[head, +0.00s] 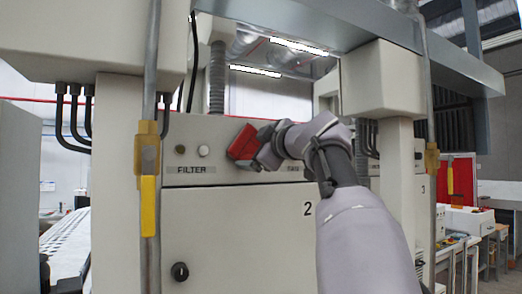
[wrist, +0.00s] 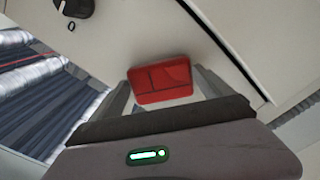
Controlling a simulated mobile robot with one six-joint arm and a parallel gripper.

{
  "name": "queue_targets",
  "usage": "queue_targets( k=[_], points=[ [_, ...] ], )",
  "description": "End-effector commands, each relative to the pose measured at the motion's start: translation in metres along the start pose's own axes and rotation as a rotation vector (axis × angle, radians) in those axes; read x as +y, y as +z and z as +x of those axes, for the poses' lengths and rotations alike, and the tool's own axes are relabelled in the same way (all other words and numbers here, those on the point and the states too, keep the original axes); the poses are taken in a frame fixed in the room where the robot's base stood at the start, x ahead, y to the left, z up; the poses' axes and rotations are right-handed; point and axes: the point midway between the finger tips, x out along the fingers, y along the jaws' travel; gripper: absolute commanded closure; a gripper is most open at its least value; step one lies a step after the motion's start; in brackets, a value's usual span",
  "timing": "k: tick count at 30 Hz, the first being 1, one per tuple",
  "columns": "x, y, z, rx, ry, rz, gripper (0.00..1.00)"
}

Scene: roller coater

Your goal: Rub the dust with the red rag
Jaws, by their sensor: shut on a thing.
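The red rag (head: 243,142) is a small folded block in front of the upper panel of the cream machine cabinet (head: 240,225), just right of the FILTER label. My gripper (head: 262,152) is shut on it. In the wrist view the rag (wrist: 160,82) sits between the two grey fingers of my gripper (wrist: 162,98), its red face showing. The rag is close to the panel, but I cannot tell whether it touches. I cannot make out any dust in either view.
Two round buttons (head: 203,151) are left of the rag. Pipes with yellow-handled valves (head: 148,205) run down both sides of the cabinet. A black knob (head: 179,271) is on the lower door. Dark rollers (wrist: 40,95) show at left in the wrist view.

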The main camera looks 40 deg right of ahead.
Motion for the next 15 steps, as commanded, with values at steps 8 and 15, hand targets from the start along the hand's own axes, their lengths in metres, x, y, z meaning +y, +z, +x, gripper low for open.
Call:
queue_targets(
  k=[8, 15],
  points=[
    [-0.002, 0.003, -0.023, -0.001, 0.003, -0.002, 0.42],
    [-0.001, 0.002, -0.054, -0.001, 0.002, -0.002, 0.42]
  ],
)
